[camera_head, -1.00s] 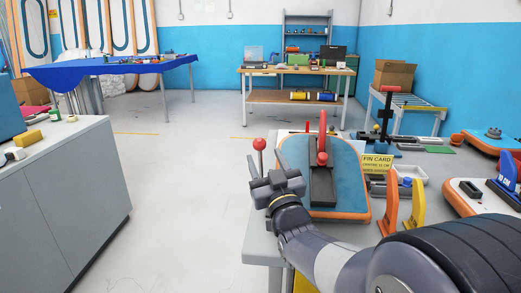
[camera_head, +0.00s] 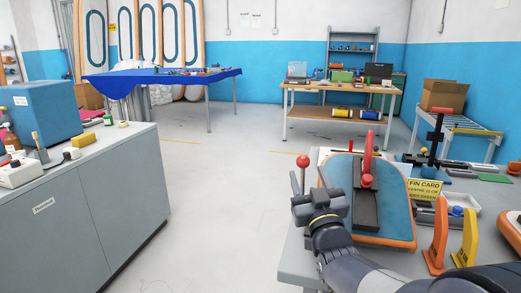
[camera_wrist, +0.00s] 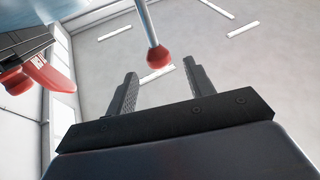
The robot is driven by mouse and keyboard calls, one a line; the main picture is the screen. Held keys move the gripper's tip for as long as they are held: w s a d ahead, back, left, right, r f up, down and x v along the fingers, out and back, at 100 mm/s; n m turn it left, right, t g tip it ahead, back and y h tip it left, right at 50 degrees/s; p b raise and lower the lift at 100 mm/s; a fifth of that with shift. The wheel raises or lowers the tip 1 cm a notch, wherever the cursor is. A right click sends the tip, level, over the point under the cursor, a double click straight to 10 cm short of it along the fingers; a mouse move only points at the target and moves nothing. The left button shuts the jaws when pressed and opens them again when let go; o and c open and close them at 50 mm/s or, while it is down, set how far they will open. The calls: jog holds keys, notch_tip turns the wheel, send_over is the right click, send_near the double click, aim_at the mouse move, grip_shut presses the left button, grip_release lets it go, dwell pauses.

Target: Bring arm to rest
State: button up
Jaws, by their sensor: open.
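My gripper (camera_head: 321,192) is at the near left side of the grey workbench (camera_head: 292,262), in front of a blue and orange board (camera_head: 398,205). In the wrist view its two fingers (camera_wrist: 158,88) stand apart with nothing held between them. A red ball on a thin rod (camera_head: 303,161) stands just behind the gripper; in the wrist view the red ball (camera_wrist: 158,56) shows beyond the fingertips. I cannot tell whether the gripper touches the rod.
A black clamp with a red handle (camera_head: 367,182) sits on the board. Orange and yellow fins (camera_head: 437,240) and a yellow fin card (camera_head: 424,191) are at right. A grey cabinet (camera_head: 95,205) stands at left. The floor (camera_head: 215,215) between is clear.

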aim_at(301, 157)
jog(key=x, duration=0.7)
jog(key=shift+w+r+p, duration=0.1)
jog(key=shift+w+p, duration=0.05)
jog(key=shift+p, duration=0.2)
jog(key=b+v, duration=0.1)
jog(key=v, duration=1)
jog(key=w+r+m+g+p, duration=0.1)
jog(key=w+r+p, duration=0.3)
jog(key=w+p, duration=0.4)
jog(key=w, duration=0.4)
jog(key=shift+w+a+r+g+h+p, duration=0.2)
jog(key=shift+w+r+g+h+p, duration=0.05)
jog(key=shift+r+g+h+p, duration=0.1)
jog(key=shift+f, duration=0.1)
